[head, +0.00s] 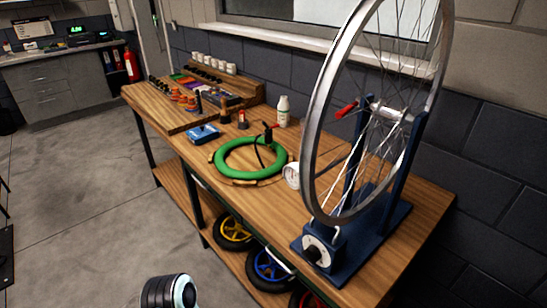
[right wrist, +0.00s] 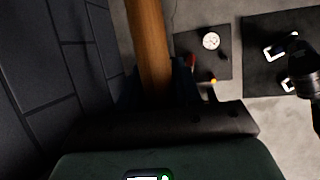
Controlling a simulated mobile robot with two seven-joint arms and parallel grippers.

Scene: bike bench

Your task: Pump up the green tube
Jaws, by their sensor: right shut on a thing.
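The green tube (head: 250,158) lies in a ring on the workbench in the head view, with wooden blocks around it. A black hose with a red-topped fitting (head: 268,132) reaches the tube; whether it is locked on the valve is too small to tell. In the right wrist view my right gripper (right wrist: 155,85) is shut on a wooden handle (right wrist: 149,35). The jaws hide part of the handle. A round white gauge (right wrist: 211,41) shows on the floor beyond it. My left gripper is in neither view.
A wheel (head: 320,120) in a blue stand (head: 375,235) fills the bench's right end. Small wheels (head: 233,232) sit underneath.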

